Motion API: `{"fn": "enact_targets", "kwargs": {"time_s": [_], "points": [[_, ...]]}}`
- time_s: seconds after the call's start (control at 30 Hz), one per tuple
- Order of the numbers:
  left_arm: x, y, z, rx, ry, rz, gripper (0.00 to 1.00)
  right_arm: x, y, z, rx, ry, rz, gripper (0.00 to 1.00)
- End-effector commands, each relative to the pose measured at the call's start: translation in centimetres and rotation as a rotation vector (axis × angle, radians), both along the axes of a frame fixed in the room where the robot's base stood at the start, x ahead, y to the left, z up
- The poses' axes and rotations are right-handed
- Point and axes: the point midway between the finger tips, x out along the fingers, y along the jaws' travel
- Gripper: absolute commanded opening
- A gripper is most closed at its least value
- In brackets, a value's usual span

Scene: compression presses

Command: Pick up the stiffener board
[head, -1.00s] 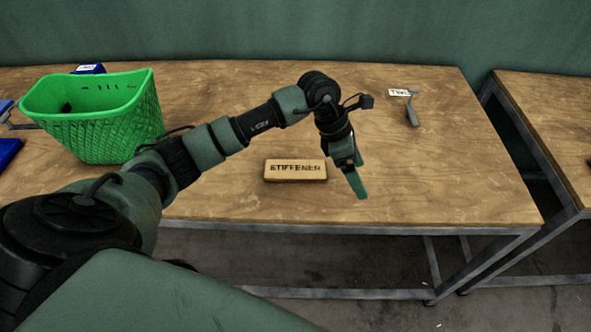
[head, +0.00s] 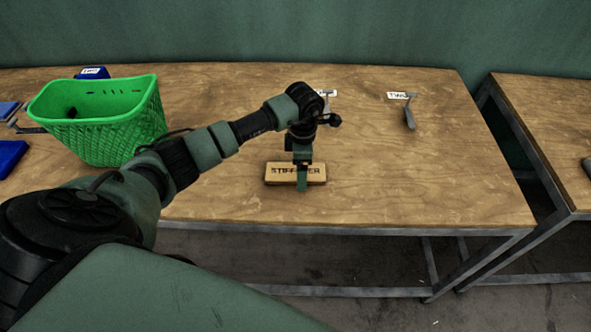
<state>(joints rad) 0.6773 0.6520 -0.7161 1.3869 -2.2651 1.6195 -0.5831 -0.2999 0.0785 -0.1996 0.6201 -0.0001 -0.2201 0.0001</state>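The stiffener board (head: 280,173) is a small light wooden block with dark lettering, lying flat near the front edge of the table in the head view. My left gripper (head: 302,182) points down over the middle of the board, and its green finger covers part of the lettering. I see it edge-on, so whether the fingers are apart or touching the board is unclear. My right gripper is not in view.
A green basket (head: 100,130) stands at the left of the wooden table (head: 400,180), with blue items (head: 10,155) beside it. A grey tool (head: 409,115) with a white label lies at the back right. The table right of the board is clear.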

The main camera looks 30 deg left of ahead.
Motion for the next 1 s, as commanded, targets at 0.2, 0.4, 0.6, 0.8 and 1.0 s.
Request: {"fn": "enact_targets", "kwargs": {"time_s": [0.2,0.4,0.6,0.8,1.0], "points": [[0.0,0.0,-0.1,-0.001,-0.002,0.0,0.89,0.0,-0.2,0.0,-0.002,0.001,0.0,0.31],[0.0,0.0,-0.1,-0.001,-0.002,0.0,0.33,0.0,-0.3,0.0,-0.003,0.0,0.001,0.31],[0.1,0.0,0.0,-0.001,-0.002,0.0,0.19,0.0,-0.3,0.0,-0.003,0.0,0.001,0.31],[0.1,0.0,0.4,-0.001,-0.004,0.0,0.19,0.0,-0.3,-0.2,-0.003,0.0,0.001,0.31],[0.2,0.0,2.6,-0.001,-0.008,-0.001,0.19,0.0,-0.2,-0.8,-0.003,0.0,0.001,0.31]]}}
